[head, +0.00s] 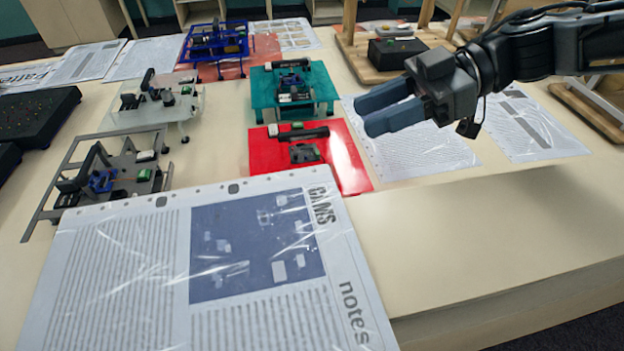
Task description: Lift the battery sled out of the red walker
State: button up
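The red walker (345,165) shows in the head view as a flat red plate near the middle of the table. On it are a long black bar (307,133), a small green-and-white block (277,130) and a dark grey part (304,153). I cannot tell for sure which of these is the battery sled. My gripper (368,114) comes in from the right and hangs above and to the right of the red walker. Its two blue-grey fingers are apart, with nothing visible between them. Its exact height above the table is hard to judge.
A teal walker (261,88) stands just behind the red one. White (157,112), blue (197,51) and grey (132,175) walkers stand to the left. A plastic-covered notes sheet (110,270) lies in front. The table's front right (480,230) is clear.

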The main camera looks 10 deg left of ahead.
jog(key=f+b, duration=0.5)
jog(key=f, duration=0.1)
jog(key=shift+w+f+b, duration=0.3)
jog(key=shift+w+b, duration=0.1)
jog(key=shift+x, duration=1.15)
jog(key=shift+f+p+x, duration=0.2)
jog(key=shift+p+x, duration=0.1)
jog(key=shift+x, duration=1.05)
jog(key=shift+f+p+x, duration=0.25)
jog(key=shift+x, duration=1.15)
jog(key=shift+d, duration=0.2)
jog(key=shift+c, duration=0.3)
jog(key=shift+r, duration=0.1)
grip_shut()
